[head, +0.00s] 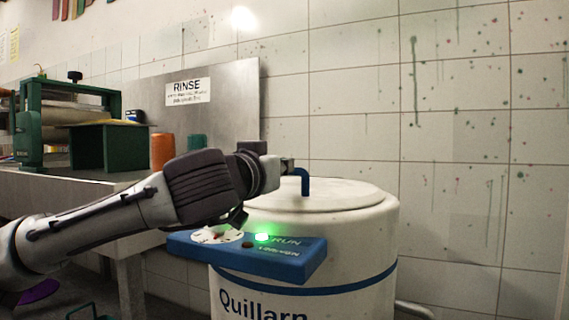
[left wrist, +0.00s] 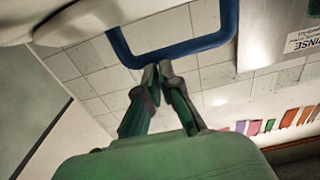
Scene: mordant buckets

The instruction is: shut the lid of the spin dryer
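The spin dryer (head: 355,245) is a white drum with a blue stripe and a blue control panel. Its round white lid (head: 340,194) lies flat across the top, with no clear gap on the side I see. A blue bar handle (head: 305,182) rises from the lid; it also shows in the left wrist view (left wrist: 205,42). My left gripper (head: 288,165) is at the handle, above the lid. In the left wrist view its green fingertips (left wrist: 158,68) are together at the handle's edge; I cannot tell whether they touch it. My right gripper is out of view.
A green light (head: 262,237) glows beside RUN on the panel. At left, a metal bench (head: 60,188) carries a green roller machine (head: 75,100), an orange container (head: 162,150) and a green one (head: 197,142). A tiled wall (head: 460,150) stands behind the dryer.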

